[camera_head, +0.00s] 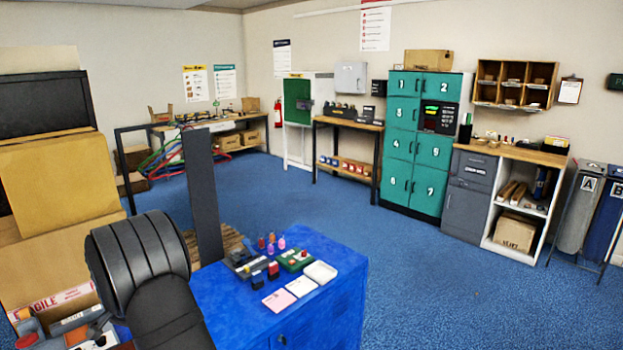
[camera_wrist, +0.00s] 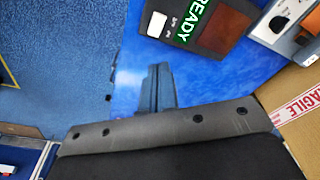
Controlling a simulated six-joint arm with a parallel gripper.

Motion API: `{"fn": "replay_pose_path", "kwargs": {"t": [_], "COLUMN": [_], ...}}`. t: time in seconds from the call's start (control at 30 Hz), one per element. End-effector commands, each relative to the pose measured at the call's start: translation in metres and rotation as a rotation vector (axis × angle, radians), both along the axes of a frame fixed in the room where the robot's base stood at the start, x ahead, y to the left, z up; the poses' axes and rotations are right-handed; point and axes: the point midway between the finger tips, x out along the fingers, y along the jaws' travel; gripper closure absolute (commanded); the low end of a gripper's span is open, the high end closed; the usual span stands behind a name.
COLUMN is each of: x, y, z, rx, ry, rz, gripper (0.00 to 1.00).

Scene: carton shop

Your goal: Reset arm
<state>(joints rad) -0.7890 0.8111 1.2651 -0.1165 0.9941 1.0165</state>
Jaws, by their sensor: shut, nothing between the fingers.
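My gripper (camera_wrist: 157,72) shows in the wrist view with its fingers together and nothing between them. It is above a blue surface, close to a dark device (camera_wrist: 222,28) with a green READY display. In the head view my dark arm fills the lower left, beside the blue bench (camera_head: 350,285); I cannot make out the fingers there.
The blue bench bears stamps (camera_head: 273,270), a green-topped item (camera_head: 295,259), a white tray (camera_head: 320,272) and paper cards (camera_head: 279,300). Cartons (camera_head: 60,180) crowd the left. Teal lockers (camera_head: 398,145) stand at the back. Blue floor (camera_head: 420,280) is clear to the right.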

Motion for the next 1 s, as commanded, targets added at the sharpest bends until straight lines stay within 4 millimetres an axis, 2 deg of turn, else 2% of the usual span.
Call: {"fn": "replay_pose_path", "kwargs": {"t": [0.3,0.67,1.0], "x": [-0.0045,-0.005,-0.005], "y": [0.0047,0.0051,0.005], "z": [0.0115,0.0127,0.0124], "rx": [-0.002,-0.002,-0.002], "ry": [0.002,0.002,0.002], "rz": [-0.14,-0.159,-0.158], "gripper": [1.0,1.0,0.35]}}
